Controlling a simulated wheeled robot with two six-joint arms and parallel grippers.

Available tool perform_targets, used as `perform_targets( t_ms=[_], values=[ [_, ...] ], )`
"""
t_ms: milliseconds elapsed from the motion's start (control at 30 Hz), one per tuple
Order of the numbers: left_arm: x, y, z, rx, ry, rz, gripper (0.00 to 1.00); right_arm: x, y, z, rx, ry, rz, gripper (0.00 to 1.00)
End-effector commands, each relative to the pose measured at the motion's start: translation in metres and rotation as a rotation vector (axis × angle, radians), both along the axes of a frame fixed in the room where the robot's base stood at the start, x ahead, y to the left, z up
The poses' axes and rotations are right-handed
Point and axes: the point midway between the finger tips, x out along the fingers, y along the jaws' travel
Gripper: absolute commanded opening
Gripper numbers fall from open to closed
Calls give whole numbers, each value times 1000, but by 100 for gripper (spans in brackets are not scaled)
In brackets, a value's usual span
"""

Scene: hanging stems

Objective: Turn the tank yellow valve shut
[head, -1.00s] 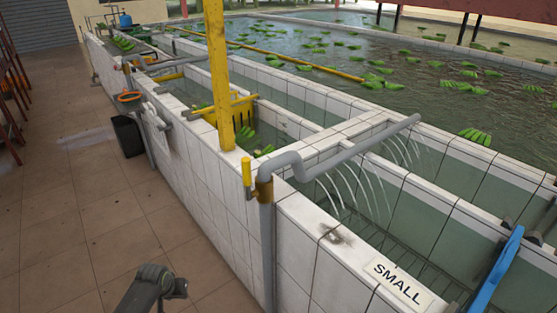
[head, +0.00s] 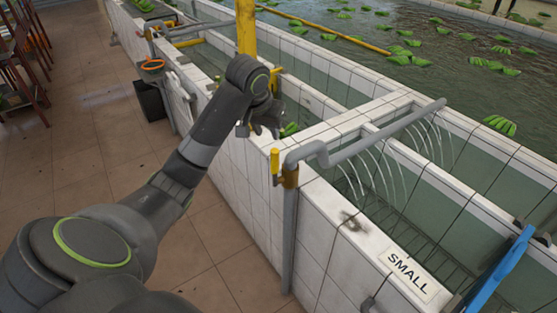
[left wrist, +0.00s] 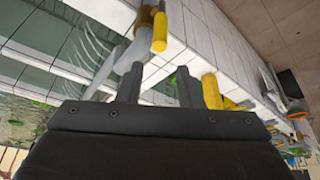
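The yellow valve handle (head: 275,162) stands upright on a brass valve body (head: 289,177), at the top of the grey standpipe beside the tank's near wall. Water streams from the pipe's holes into the tank. The handle also shows in the left wrist view (left wrist: 159,38), ahead of the fingers. My left gripper (head: 268,130) is just above and beyond the handle in the head view, apart from it as far as I can tell. In the left wrist view its fingers (left wrist: 158,85) are apart with nothing between them. My right gripper is out of view.
A yellow post (head: 246,28) rises close behind my left gripper. The grey spray pipe (head: 385,131) crosses the white-tiled tank wall (head: 326,212). A "SMALL" sign (head: 408,274) and a blue object (head: 497,270) are at right. The floor at left is mostly clear.

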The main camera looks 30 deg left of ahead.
Motion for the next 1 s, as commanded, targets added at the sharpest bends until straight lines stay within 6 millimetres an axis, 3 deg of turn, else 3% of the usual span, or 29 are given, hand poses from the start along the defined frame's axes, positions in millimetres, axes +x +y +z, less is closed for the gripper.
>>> perform_targets(
  t_ms=[100,167,633,1000],
  values=[
    [5,0,-18,0,0,1,33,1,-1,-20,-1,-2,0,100],
    [10,1,-26,-4,6,1,33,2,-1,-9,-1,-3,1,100],
    [46,9,-114,-2,6,1,33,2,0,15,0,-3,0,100],
    [58,11,-143,0,1,0,33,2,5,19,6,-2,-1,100]
  ],
)
